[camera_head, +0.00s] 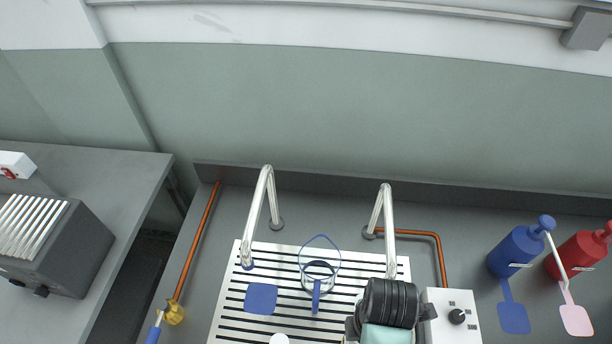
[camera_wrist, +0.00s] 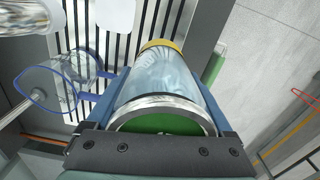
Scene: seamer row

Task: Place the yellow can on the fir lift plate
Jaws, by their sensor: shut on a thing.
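In the wrist view, my gripper (camera_wrist: 165,76) is shut on a cylindrical can (camera_wrist: 168,88), its blue fingers along both sides. The can has a pale blue-grey wall, a yellow band at its far end, and a silver rim around a green face at its near end. In the head view, my dark wrist (camera_head: 392,302) is over the right part of the slatted tray, and the can is hidden. I cannot pick out a fir lift plate in either view.
A slatted metal tray (camera_head: 231,302) lies under two metal spouts (camera_head: 258,215) (camera_head: 382,215). A blue-rimmed clear vessel (camera_head: 319,270) stands on it. A dial box (camera_head: 436,332), a blue bottle (camera_head: 516,252) and a red bottle (camera_head: 580,257) are at right. A grey machine (camera_head: 85,250) is at left.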

